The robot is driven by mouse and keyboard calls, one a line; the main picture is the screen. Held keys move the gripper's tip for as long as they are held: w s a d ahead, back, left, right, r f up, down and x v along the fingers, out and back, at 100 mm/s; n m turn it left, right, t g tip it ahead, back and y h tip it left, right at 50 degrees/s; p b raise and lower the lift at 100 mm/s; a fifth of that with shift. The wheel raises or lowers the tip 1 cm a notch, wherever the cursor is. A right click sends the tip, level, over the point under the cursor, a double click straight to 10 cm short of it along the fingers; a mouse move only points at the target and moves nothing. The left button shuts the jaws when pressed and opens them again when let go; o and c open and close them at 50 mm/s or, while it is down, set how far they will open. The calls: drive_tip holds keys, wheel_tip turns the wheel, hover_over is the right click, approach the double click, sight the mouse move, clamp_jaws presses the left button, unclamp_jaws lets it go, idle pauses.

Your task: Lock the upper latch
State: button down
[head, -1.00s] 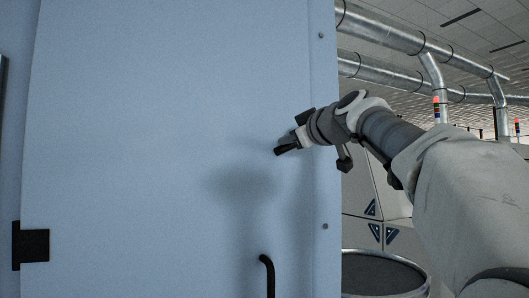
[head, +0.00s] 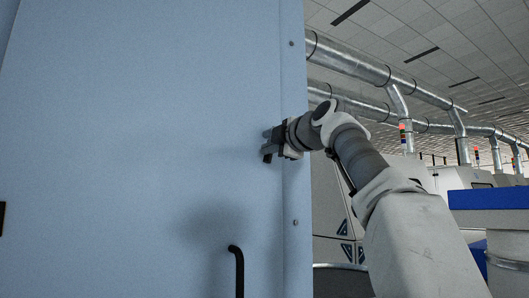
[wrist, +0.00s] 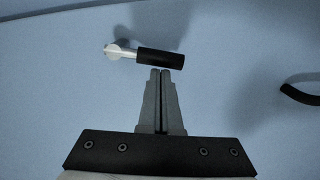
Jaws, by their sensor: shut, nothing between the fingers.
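The latch shows in the wrist view as a black cylindrical grip (wrist: 160,56) on a short metal arm with a round pale pivot (wrist: 114,51) at its left end. It lies nearly level against the blue panel. My gripper (wrist: 160,71) is shut and empty, its fingertips just below the grip in the picture; I cannot tell whether they touch it. In the head view my gripper (head: 267,146) is close to the panel near its right edge, and the latch cannot be told apart from the dark fingers there.
The light blue panel (head: 140,120) fills the left of the head view. A black curved handle (head: 237,270) sticks out below my gripper and also shows at the right of the wrist view (wrist: 301,93). A blue-topped container (head: 500,198) stands at the right.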

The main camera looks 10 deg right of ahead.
drive_tip(key=shift+w+d+f+n, duration=0.15)
drive_tip(key=shift+d+f+n, duration=0.1)
drive_tip(key=shift+d+n, duration=0.2)
drive_tip(key=shift+d+b, duration=0.15)
drive_tip(key=shift+b, duration=0.15)
idle(0.3)
drive_tip(key=s+b, duration=0.4)
drive_tip(key=s, duration=0.7)
drive_tip(key=shift+s+a+b, duration=0.3)
drive_tip(key=shift+a+b, duration=0.1)
